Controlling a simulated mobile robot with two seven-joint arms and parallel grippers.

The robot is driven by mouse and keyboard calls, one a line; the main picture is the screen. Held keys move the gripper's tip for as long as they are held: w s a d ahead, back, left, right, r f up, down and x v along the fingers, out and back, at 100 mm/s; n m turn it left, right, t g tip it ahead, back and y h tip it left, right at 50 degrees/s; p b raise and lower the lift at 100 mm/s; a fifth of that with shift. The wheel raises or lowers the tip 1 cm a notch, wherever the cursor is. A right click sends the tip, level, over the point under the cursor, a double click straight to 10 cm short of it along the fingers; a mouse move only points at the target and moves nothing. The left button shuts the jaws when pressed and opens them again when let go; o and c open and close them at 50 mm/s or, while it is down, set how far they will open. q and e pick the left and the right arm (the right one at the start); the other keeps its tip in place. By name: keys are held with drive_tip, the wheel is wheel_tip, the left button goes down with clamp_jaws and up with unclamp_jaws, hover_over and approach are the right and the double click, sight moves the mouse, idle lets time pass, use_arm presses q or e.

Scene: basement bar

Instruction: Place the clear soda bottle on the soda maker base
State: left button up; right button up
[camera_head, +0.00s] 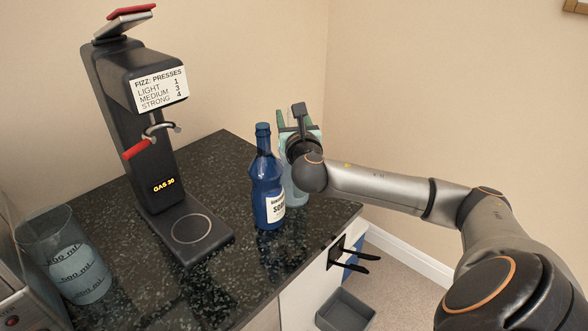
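The soda maker (130,125) stands at the back left of the counter, with its round-marked base plate (191,229) bare. A pale, see-through bottle (293,193) stands on the counter to the right of a dark blue bottle (268,195). The blue bottle and my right wrist hide parts of it. My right arm comes in from the right, with its dark gripper (299,117) at the upper part of the clear bottle. The wrist hides most of the fingers, so their grip on the bottle cannot be told. My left gripper is not in view.
A clear measuring jug (75,265) stands at the left. The blue bottle stands between the clear bottle and the soda maker. A dark pronged fitting (351,254) sticks out from the cabinet side, above a grey bin (346,311). The counter in front of the base is clear.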

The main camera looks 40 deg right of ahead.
clamp_jaws()
idle(1.0)
drive_tip(key=shift+d+r, duration=0.1)
drive_tip(key=shift+r, duration=0.15)
